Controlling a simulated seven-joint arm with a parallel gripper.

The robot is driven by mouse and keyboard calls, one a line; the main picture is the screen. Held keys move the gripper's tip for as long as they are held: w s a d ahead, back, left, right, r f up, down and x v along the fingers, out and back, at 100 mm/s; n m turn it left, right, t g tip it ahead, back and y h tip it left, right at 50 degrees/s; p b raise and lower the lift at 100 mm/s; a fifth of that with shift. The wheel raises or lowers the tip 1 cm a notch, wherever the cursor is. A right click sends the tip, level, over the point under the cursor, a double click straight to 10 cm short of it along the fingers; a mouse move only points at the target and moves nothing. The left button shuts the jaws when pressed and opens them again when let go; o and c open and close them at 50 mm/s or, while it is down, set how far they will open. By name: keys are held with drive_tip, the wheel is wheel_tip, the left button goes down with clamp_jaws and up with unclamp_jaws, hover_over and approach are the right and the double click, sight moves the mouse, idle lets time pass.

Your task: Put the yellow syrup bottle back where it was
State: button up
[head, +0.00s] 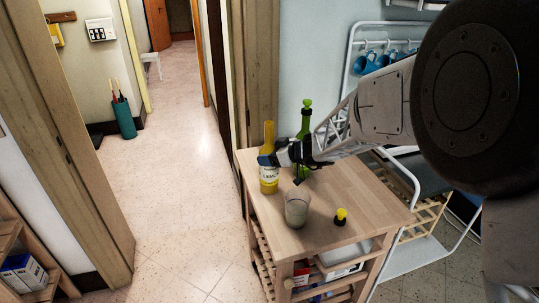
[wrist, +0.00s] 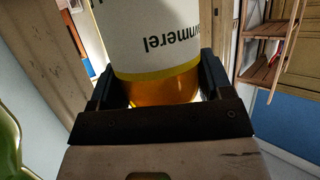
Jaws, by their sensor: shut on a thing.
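The yellow syrup bottle (head: 268,172) is upright at the back left corner of the wooden trolley top in the head view. Its white label and amber lower part fill the top middle of the wrist view (wrist: 165,88). My gripper (head: 267,158) reaches it from the right and is shut on it, with a dark finger on each side in the wrist view (wrist: 160,92). I cannot tell whether the bottle's base touches the trolley top.
The wooden trolley (head: 345,195) also carries a green bottle (head: 306,115) behind my gripper, a glass (head: 297,208) in front, and a small dark item with a yellow top (head: 341,215). The trolley's right and front right top is clear. A wire rack with blue mugs (head: 366,63) stands behind.

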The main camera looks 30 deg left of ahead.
drive_tip(key=shift+f, duration=0.1)
drive_tip(key=o, duration=1.7)
drive_tip(key=v, duration=1.2)
